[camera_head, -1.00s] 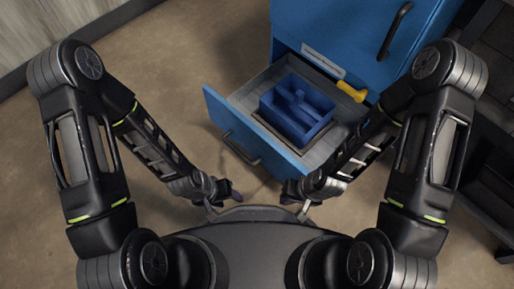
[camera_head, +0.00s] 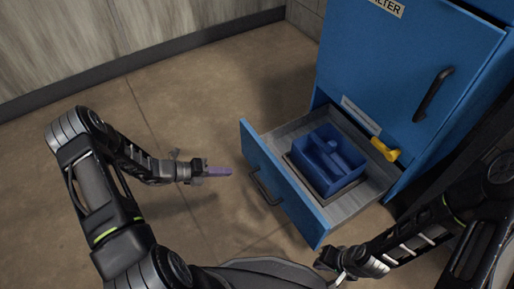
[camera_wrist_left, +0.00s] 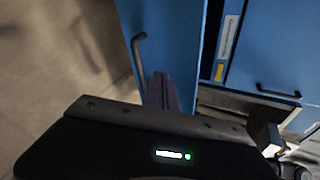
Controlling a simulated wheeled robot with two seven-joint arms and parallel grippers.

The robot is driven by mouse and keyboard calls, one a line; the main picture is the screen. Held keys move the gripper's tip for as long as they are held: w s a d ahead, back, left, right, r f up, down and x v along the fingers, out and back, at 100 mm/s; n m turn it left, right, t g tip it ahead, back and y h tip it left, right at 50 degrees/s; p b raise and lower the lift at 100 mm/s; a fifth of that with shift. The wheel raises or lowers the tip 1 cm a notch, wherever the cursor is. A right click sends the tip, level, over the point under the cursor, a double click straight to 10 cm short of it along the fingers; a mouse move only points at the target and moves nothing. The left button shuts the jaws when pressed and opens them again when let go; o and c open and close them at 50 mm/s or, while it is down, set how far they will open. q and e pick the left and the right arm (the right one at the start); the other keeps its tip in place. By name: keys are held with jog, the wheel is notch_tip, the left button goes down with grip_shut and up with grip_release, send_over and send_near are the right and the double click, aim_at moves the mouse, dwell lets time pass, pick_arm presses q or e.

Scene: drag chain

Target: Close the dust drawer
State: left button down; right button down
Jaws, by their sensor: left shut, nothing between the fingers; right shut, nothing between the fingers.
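The dust drawer (camera_head: 285,189) is pulled out at the bottom of a blue cabinet (camera_head: 400,75). Its blue front carries a dark bar handle (camera_head: 264,188). A blue divided bin (camera_head: 328,164) sits inside it. My left gripper (camera_head: 219,172) is shut and empty, to the left of the drawer front and apart from it in the head view. In the left wrist view the drawer front (camera_wrist_left: 172,45) and its handle (camera_wrist_left: 138,55) lie beyond the shut purple fingers (camera_wrist_left: 163,93). My right gripper (camera_head: 333,272) is shut, below the drawer's near corner.
A yellow latch or handle (camera_head: 384,150) and a label plate (camera_head: 361,115) are on the cabinet by the drawer opening. The upper door has a black handle (camera_head: 433,95). Open floor (camera_head: 170,110) lies left of the drawer; a wall (camera_head: 110,40) is behind.

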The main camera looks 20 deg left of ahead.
aim_at(252, 140)
pick_arm(q)
jog(key=w+a+r+n+t, duration=0.3)
jog(key=a+n, duration=0.2)
jog(key=a, duration=0.1)
jog(key=shift+w+a+r+t+y, duration=0.2)
jog(key=shift+r+t+y, duration=0.1)
jog(key=shift+r+t, duration=0.1)
pick_arm(e)
jog(key=shift+s+d+f, duration=0.1)
jog(key=shift+s+d, duration=0.1)
jog(key=shift+d, duration=0.3)
pick_arm(q)
jog(key=shift+f, duration=0.1)
